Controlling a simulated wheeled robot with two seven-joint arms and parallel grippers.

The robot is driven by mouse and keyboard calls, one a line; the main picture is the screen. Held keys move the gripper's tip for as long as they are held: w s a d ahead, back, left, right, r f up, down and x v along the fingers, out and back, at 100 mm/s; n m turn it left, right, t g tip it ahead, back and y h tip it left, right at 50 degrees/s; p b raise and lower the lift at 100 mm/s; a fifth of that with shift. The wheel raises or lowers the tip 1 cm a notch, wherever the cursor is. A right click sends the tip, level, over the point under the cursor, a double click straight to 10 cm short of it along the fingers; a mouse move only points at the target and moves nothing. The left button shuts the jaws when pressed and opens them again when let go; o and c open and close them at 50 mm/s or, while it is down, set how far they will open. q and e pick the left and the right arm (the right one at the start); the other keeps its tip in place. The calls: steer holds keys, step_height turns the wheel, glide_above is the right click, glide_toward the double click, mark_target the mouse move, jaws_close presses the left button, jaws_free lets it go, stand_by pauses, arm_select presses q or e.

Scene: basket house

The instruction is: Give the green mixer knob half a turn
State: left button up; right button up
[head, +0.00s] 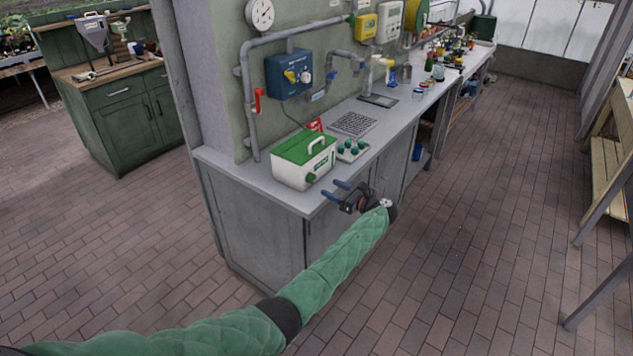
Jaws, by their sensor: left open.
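A white box with a green lid and a white handle (301,163) stands on the near end of the grey counter. A small round green knob (310,178) sits low on its front. Just right of the box is a small pale panel with several dark green knobs (351,149). Which of these is the mixer knob I cannot tell from any readable label. My left gripper (337,190) is open, its two blue fingers pointing left, near the counter's front edge. It is right of and a little below the box's knob, with nothing seen between the fingers. My right gripper is out of view.
A blue wall box (288,75) with a yellow and a pale knob hangs above the counter (254,183). A red-handled valve (258,101) sits on the grey pipe. Bottles crowd the counter's far end. The brick floor (480,200) to the right is clear.

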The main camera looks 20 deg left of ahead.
mark_target(314, 180)
arm_select(q)
steer(key=p+x, duration=0.2)
steer(key=x, duration=0.4)
steer(key=shift+r+p, duration=0.15)
steer(key=shift+p, duration=0.15)
steer(key=shift+x, duration=0.85)
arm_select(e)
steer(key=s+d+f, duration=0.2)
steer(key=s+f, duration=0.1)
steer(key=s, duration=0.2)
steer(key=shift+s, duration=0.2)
arm_select(q)
steer(key=c, duration=0.9)
steer(key=shift+c, duration=0.3)
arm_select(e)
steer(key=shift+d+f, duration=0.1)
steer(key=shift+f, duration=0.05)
